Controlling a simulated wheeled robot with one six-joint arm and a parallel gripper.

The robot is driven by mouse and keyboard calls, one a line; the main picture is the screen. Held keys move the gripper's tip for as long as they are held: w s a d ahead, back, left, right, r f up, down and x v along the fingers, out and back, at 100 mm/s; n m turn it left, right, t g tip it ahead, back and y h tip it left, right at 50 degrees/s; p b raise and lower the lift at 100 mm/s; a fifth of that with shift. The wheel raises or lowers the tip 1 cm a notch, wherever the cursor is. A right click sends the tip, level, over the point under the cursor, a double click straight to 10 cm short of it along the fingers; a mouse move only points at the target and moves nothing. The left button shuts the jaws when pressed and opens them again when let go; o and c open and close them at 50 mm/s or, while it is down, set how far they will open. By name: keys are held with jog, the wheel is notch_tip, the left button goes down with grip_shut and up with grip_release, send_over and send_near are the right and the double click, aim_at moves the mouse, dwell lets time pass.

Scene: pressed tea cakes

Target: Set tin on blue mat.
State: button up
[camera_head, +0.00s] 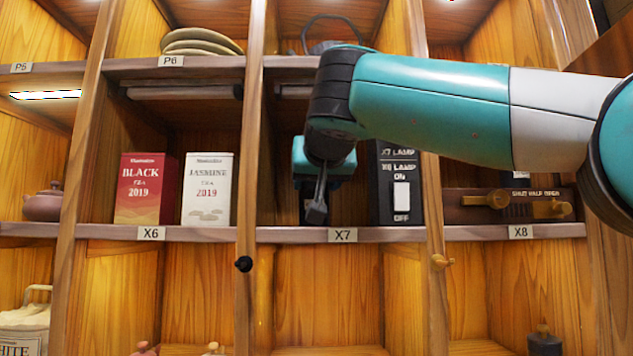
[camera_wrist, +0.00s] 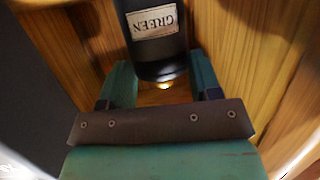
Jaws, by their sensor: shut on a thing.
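A dark round tin with a pale GREEN label (camera_wrist: 153,22) is between the two teal fingers of my gripper in the wrist view, its label upside down there. My gripper (camera_head: 317,208) is shut on this tin, and it also shows in the wrist view (camera_wrist: 160,82). In the head view my gripper reaches into the X7 compartment, just above its shelf edge. The tin is mostly hidden behind my gripper there, and I cannot tell whether it touches the shelf. No blue mat shows in either view.
A black lamp switch box (camera_head: 396,185) stands close right of my gripper in X7. A red Black Tea box (camera_head: 146,188) and a white Jasmine box (camera_head: 208,188) stand in X6. X8 holds a slider panel (camera_head: 510,204). The compartment below X7 looks empty.

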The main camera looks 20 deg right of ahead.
jog(key=o, duration=1)
jog(key=shift+f, duration=0.15)
jog(key=shift+o, duration=0.2)
jog(key=v, duration=1.2)
jog(key=shift+r+b, duration=0.2)
jog(key=shift+b, duration=0.2)
